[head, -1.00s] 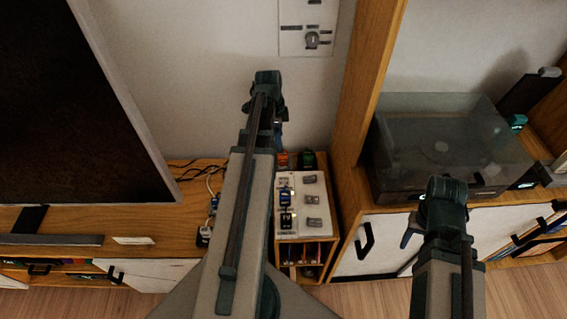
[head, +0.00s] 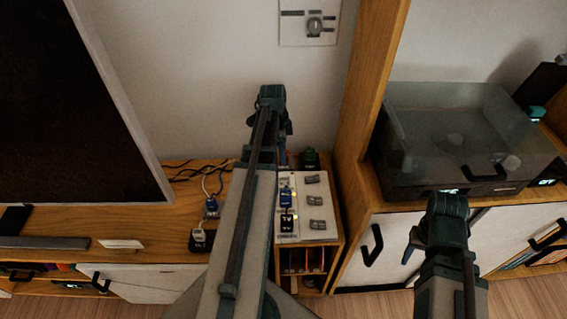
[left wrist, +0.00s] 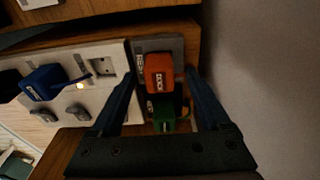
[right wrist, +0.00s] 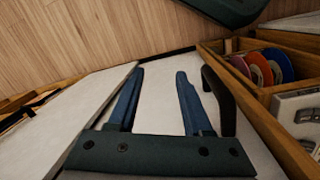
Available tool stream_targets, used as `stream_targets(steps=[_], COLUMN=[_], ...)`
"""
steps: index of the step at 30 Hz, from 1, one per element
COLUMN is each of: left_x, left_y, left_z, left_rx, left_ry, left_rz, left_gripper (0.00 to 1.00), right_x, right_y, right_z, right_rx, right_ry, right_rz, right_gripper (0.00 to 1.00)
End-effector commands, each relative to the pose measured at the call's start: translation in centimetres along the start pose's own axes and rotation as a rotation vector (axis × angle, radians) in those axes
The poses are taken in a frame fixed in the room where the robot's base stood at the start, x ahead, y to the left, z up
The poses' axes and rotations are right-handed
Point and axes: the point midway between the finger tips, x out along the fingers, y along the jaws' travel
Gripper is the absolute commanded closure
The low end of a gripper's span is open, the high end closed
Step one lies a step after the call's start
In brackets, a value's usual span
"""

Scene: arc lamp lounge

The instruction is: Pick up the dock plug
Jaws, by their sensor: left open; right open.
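The dock plug appears to be the orange plug (left wrist: 159,72), whose label seems to read DOCK. It sits in a dark strip beside a white socket panel, just behind a green plug (left wrist: 163,115) in the left wrist view. My left gripper (left wrist: 160,76) is open, its fingers on either side of the orange plug in that view. I cannot tell whether they touch it or are still above it. In the head view my left arm hides the orange plug, while the green plug (head: 309,158) shows. My right gripper (right wrist: 160,73) is open and empty over a white cabinet front.
The white panel (head: 318,180) carries a blue plug (head: 286,193), a black plug (head: 287,222) and grey switches. Cables and more plugs lie left of my arm. A wooden upright (head: 362,110) and a clear-lidded turntable (head: 462,140) stand right.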

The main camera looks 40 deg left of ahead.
Motion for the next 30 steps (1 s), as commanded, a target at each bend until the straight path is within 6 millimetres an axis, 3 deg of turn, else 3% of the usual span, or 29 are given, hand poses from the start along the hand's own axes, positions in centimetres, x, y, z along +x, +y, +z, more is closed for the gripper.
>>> stream_targets(steps=[1, 3, 11, 25, 30], left_x=[1.25, 1.68, 1.56, 1.56, 1.56], left_y=[0.04, 0.05, 0.06, 0.05, 0.05], left_z=[0.06, 0.04, -0.01, 0.01, 0.01], left_rx=[0.0, 0.0, 0.0, 0.0, 0.0], left_ry=[0.0, 0.0, 0.0, 0.0, 0.0], left_rz=[0.0, 0.0, 0.0, 0.0, 0.0], left_gripper=[0.2, 0.2, 0.2, 1.0, 1.0], right_x=[1.24, 1.66, 1.53, 1.54, 1.54], right_y=[-0.12, -0.16, -0.15, -0.15, -0.15], right_z=[-0.07, -0.1, -0.09, -0.09, -0.09], right_rx=[0.0, 0.0, 0.0, 0.0, 0.0], right_ry=[0.0, 0.0, 0.0, 0.0, 0.0], right_rz=[0.0, 0.0, 0.0, 0.0, 0.0], right_gripper=[0.5, 0.5, 0.5, 0.5, 0.5])
